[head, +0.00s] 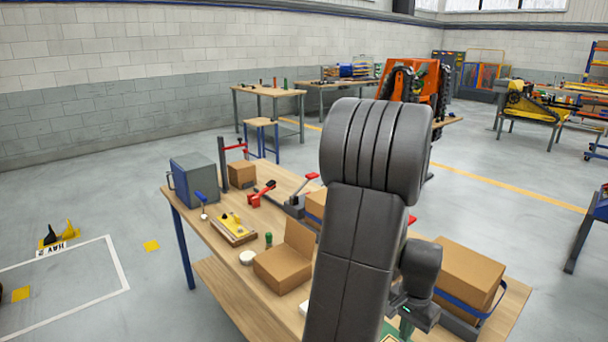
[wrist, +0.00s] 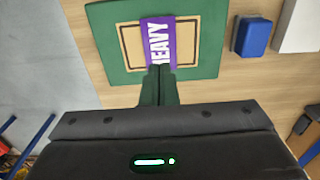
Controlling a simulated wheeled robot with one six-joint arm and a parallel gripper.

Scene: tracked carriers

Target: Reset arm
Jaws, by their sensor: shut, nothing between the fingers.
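My gripper (wrist: 159,72) is shut and empty in the wrist view, its two dark green fingers pressed together. The fingertips overlap the lower edge of a purple label (wrist: 158,38) reading "HEAVY". The label lies across a green mat (wrist: 112,72) with a tan, black-outlined rectangle on it. I cannot tell whether the fingertips touch the label.
A blue box (wrist: 254,37) lies right of the mat. On the bench stand an open cardboard box (head: 283,268), a strapped carton (head: 468,275), a grey metal box (head: 193,182), a red-handled clamp (head: 262,193) and a yellow-topped fixture (head: 232,228). Open floor (head: 130,215) lies left of the bench.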

